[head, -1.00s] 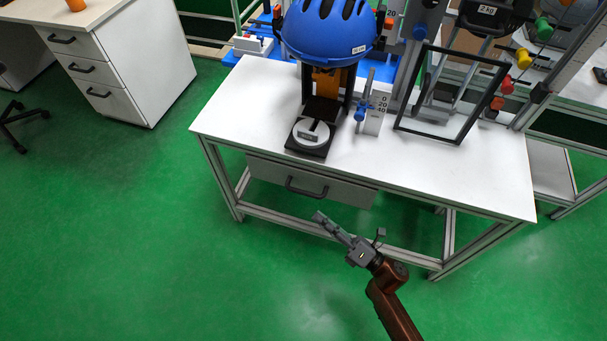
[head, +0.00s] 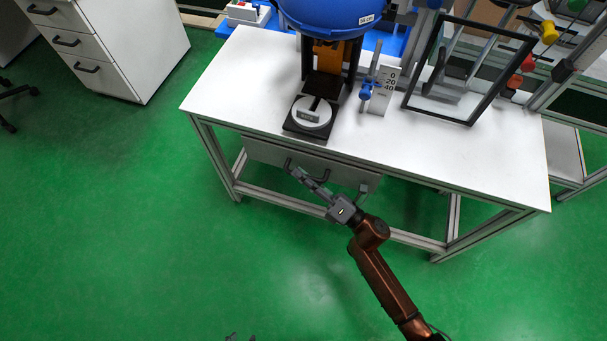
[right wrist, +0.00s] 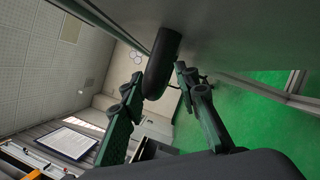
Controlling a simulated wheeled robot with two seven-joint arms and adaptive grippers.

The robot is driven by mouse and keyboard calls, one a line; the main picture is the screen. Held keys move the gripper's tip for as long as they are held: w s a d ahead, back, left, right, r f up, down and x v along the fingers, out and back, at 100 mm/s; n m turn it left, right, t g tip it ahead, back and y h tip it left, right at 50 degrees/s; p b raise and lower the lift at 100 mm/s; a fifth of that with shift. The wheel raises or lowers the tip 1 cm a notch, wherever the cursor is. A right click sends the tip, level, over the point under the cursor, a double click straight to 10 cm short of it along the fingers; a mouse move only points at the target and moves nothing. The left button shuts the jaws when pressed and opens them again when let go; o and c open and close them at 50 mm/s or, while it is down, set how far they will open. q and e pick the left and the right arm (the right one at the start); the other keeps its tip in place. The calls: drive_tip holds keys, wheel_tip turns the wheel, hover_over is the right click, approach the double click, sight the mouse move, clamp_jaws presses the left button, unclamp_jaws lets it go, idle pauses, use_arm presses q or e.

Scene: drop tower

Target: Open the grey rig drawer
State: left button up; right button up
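The grey rig drawer (head: 262,152) hangs under the front edge of the white table and looks closed. Its dark handle (head: 326,175) is partly covered by my right gripper (head: 298,174), which is at the drawer front. In the right wrist view, the end of the dark handle (right wrist: 163,60) lies between the spread fingers of my right gripper (right wrist: 158,76), with a gap visible on the right side. The grey drawer front (right wrist: 225,35) is beyond it. Only a dark tip of my left gripper (head: 238,337) shows at the bottom edge; its fingers are mostly out of frame.
A white drawer cabinet (head: 120,50) stands at the left. The green floor before the table is clear.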

clamp_jaws()
idle(0.6)
